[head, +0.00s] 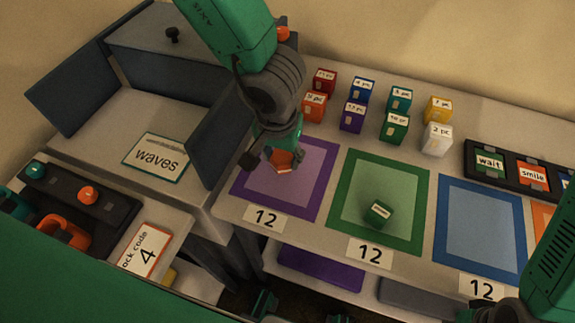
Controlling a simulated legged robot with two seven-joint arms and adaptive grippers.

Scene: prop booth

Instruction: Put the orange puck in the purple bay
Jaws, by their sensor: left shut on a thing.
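The purple bay (311,204) is a purple-bordered square on the table, left of the green and blue bays. My left gripper (273,153) comes down over its upper left part, shut on the orange puck (282,158). The puck is small and orange and partly hidden by the fingers. I cannot tell whether it touches the bay. My right arm shows at the lower right, but its gripper fingers are not in view.
A green block (379,212) lies in the green bay (402,247). The blue bay (481,231) is empty. A grey panelled booth (115,105) with a "waves" card (157,157) stands left.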

